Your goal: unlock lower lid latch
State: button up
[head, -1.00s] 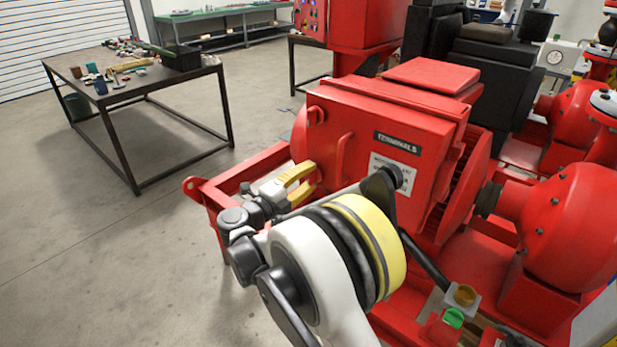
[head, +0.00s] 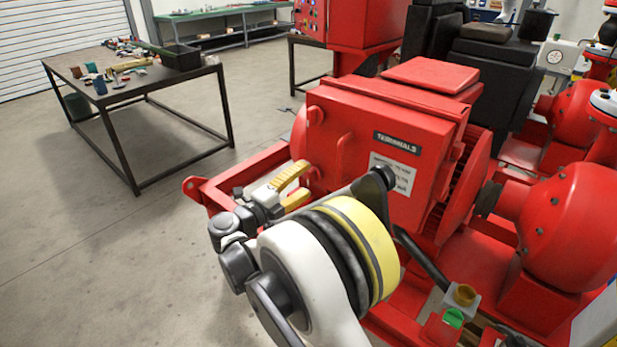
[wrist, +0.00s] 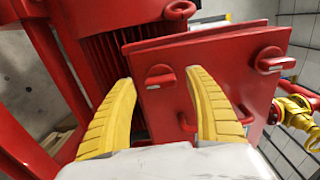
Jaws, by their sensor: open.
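The red terminal box (head: 385,145) shows its lid face in the head view, with an upper latch (head: 316,114) and a red bar handle (head: 343,152). My gripper (head: 303,183) is open at the box's lower left, its yellow fingers spread and empty. In the wrist view, the lower lid latch (wrist: 160,76), a red knob with a pale edge mark, appears ahead in the gap between the fingers (wrist: 164,78), apart from both. The upper latch (wrist: 270,60) is farther right. The right finger hides part of the handle (wrist: 187,122). The lower latch is not clear in the head view.
The red skid frame (head: 205,190) lies below and left of my gripper. The finned motor body (wrist: 100,60) is behind the lid. A red pump casing (head: 570,225) stands right. A worktable (head: 135,95) with loose items stands left, across open floor.

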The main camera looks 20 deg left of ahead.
jog(key=v, duration=0.9)
jog(key=shift+s, duration=0.3)
jog(key=shift+a, duration=0.1)
